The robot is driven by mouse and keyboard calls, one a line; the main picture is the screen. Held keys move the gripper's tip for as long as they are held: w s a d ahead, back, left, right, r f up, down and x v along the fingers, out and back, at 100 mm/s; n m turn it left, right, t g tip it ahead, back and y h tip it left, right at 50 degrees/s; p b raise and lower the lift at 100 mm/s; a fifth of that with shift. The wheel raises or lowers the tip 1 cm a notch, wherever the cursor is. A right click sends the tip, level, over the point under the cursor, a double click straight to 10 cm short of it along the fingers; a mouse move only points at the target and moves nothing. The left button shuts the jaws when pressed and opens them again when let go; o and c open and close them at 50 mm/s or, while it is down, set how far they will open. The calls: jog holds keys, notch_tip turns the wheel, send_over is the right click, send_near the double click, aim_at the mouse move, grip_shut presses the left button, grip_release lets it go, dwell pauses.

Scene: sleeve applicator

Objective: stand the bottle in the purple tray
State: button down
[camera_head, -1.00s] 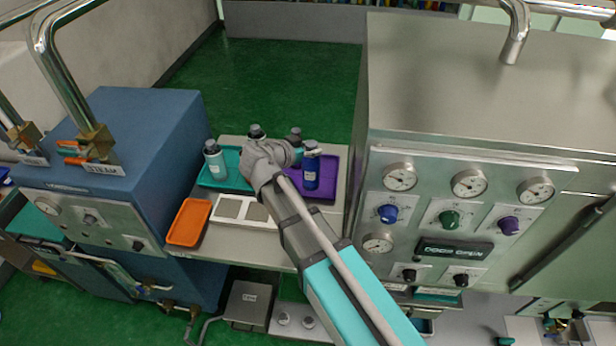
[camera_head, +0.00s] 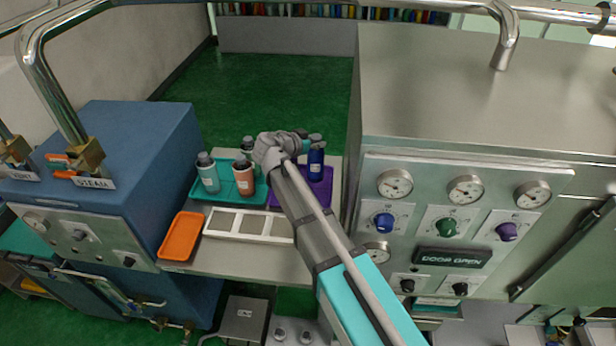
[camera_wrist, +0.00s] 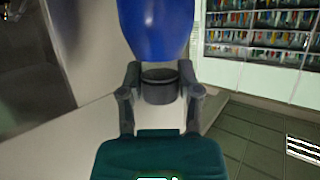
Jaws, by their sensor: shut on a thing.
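The blue bottle (camera_head: 316,165) is upright with its dark cap at the top in the head view. The purple tray (camera_head: 322,195) is behind and below it, partly hidden by my arm. I cannot tell whether the bottle's base touches the tray floor. My gripper (camera_head: 311,144) is at the bottle's top. In the wrist view my gripper (camera_wrist: 160,88) has its fingers on both sides of the dark cap, and the blue bottle body (camera_wrist: 156,25) runs out of the top of the picture.
Left of the purple tray, a teal tray (camera_head: 216,201) holds a teal bottle (camera_head: 208,174) and a copper bottle (camera_head: 244,178). A white rack (camera_head: 250,238) with square recesses and an orange tray (camera_head: 181,237) lie in front. A steel cabinet (camera_head: 430,110) stands close on the right.

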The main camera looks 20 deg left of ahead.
aim_at(310, 167)
jog(key=shift+f+b, duration=2.8)
jog(key=shift+f, duration=0.15)
jog(key=shift+f+b, duration=1.9)
jog(key=shift+f, duration=0.1)
jog(key=shift+c, duration=1.5)
grip_release()
jog(key=shift+r, duration=0.25)
jog(key=p+v, duration=0.4)
jog(key=v, duration=0.8)
jog(key=shift+p, duration=0.35)
